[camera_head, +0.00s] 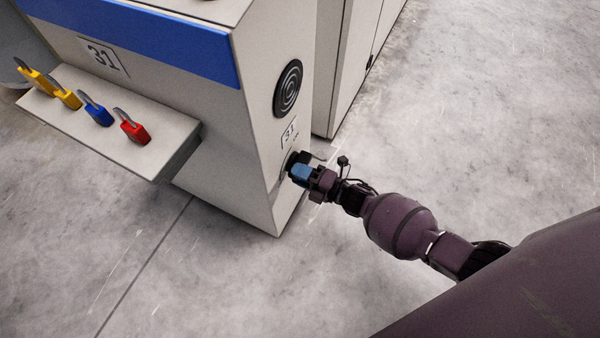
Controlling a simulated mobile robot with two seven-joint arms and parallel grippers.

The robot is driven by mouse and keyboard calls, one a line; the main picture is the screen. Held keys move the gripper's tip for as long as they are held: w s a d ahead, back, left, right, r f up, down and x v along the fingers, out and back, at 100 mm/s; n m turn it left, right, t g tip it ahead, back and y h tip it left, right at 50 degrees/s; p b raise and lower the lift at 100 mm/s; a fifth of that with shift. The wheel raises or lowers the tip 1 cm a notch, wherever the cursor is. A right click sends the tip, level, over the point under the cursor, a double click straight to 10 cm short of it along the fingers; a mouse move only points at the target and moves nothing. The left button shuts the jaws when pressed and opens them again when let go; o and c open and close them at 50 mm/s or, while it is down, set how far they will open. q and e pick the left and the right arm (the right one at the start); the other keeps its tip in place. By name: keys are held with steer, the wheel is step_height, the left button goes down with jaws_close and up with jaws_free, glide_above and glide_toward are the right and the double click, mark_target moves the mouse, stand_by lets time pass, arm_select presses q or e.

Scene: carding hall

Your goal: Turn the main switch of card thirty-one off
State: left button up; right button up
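The card machine's cabinet (225,150), grey with a blue band, carries a plate reading 31 (103,57) on its front and a smaller 31 label (289,131) on its right side. My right gripper (292,164) is at that side, just below the small label, touching or very close to a dark part there. The main switch is mostly hidden behind the gripper, so its handle position does not show. I cannot tell whether the fingers are closed on it. My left gripper is out of view.
A round black vent (288,88) is above the small label. Another pale cabinet (345,60) stands behind. The concrete floor (480,130) at right is clear.

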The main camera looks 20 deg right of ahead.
steer(key=shift+o, duration=1.4)
steer(key=shift+s, duration=0.1)
arm_select(q)
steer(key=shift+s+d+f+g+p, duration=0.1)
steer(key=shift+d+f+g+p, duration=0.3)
steer(key=shift+p, duration=0.6)
arm_select(e)
steer(key=v, duration=1)
steer(key=shift+s+d, duration=0.25)
steer(key=shift+d, duration=0.05)
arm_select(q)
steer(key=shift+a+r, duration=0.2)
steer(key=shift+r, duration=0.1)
